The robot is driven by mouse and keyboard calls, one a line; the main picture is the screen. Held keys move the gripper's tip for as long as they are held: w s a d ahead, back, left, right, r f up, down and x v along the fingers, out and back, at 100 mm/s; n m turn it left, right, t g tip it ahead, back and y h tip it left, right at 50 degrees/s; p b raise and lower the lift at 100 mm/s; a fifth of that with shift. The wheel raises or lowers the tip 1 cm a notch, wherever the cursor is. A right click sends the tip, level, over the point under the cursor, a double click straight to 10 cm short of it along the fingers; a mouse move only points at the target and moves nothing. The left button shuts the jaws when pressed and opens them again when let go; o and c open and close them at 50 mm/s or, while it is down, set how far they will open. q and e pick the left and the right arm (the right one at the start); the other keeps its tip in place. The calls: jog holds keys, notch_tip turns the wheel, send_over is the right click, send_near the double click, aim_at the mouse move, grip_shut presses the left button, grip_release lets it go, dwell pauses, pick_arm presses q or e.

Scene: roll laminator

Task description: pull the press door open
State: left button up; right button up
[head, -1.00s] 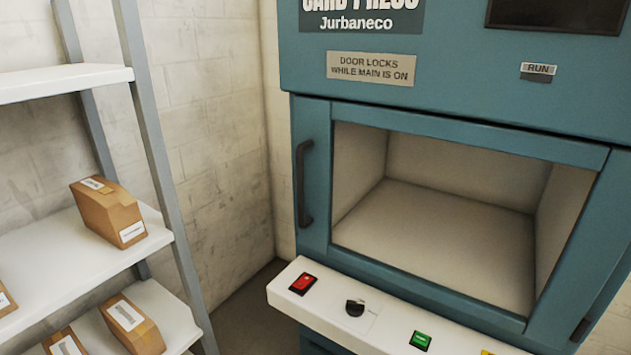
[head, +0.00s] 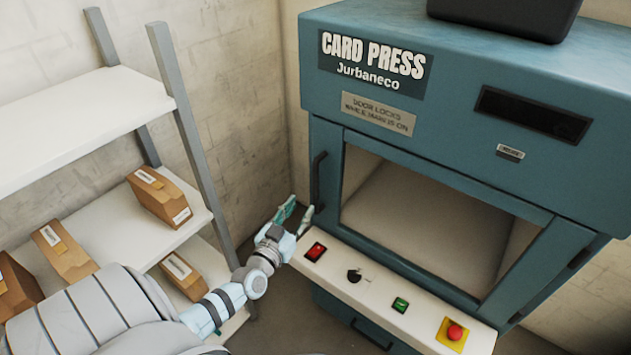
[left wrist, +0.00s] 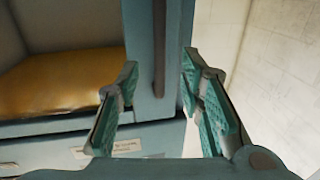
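The teal press door (head: 449,183), with a large window in it, sits shut against the press body. Its dark vertical handle (head: 318,180) is on the door's left side. My left gripper (head: 296,212) is open and empty, just left of the handle's lower end. My right gripper is not in view.
A white control ledge juts out below the door, with a red switch (head: 315,252), a dark knob (head: 354,275), a green button (head: 400,305) and a red stop button (head: 454,331). A shelf rack (head: 181,130) with brown boxes stands on the left. A plate reads "DOOR LOCKS WHILE MAIN IS ON" (head: 378,113).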

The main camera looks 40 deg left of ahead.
aim_at(315, 189)
pick_arm(q)
jog(key=b+x, duration=0.1)
jog(key=x, duration=0.2)
jog(key=b+x, duration=0.1)
jog(key=x, duration=0.2)
jog(key=b+x, duration=0.1)
jog(key=x, duration=0.3)
jog(key=shift+w+f+b, duration=0.1)
jog(key=shift+f+b, duration=0.2)
jog(key=shift+b, duration=0.1)
jog(key=shift+r, duration=0.1)
grip_shut()
